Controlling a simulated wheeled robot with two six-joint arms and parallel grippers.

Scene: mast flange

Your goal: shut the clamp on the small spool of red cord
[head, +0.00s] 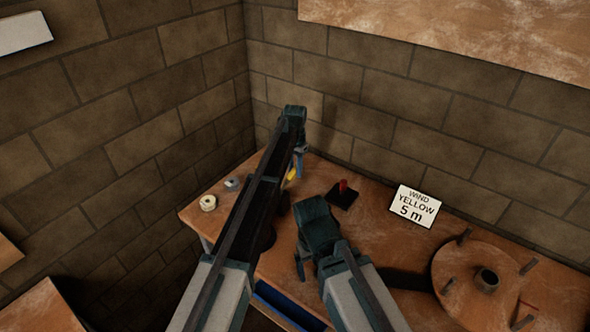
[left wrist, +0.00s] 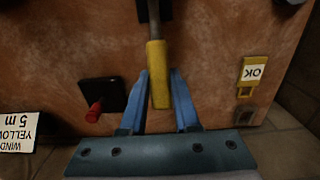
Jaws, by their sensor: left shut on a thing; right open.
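My left gripper (head: 298,163) reaches over the back of the wooden bench. In the left wrist view, its two blue fingers (left wrist: 160,74) are shut on a yellow handle (left wrist: 156,58) on a grey rod, which runs to a dark part at the top edge. The yellow handle (head: 291,174) shows only partly in the head view. I cannot make out the clamp's jaws or a spool of red cord; my left arm covers part of the bench. My right gripper (head: 300,264) is open near the bench's front edge, its fingers only partly seen.
A black plate with a red lever (head: 343,186) stands right of the left gripper. A "WIND YELLOW 5 m" sign (head: 415,206) and a wooden disc with pegs (head: 455,262) are further right. A yellow "OK" tag (left wrist: 254,70) shows in the wrist view.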

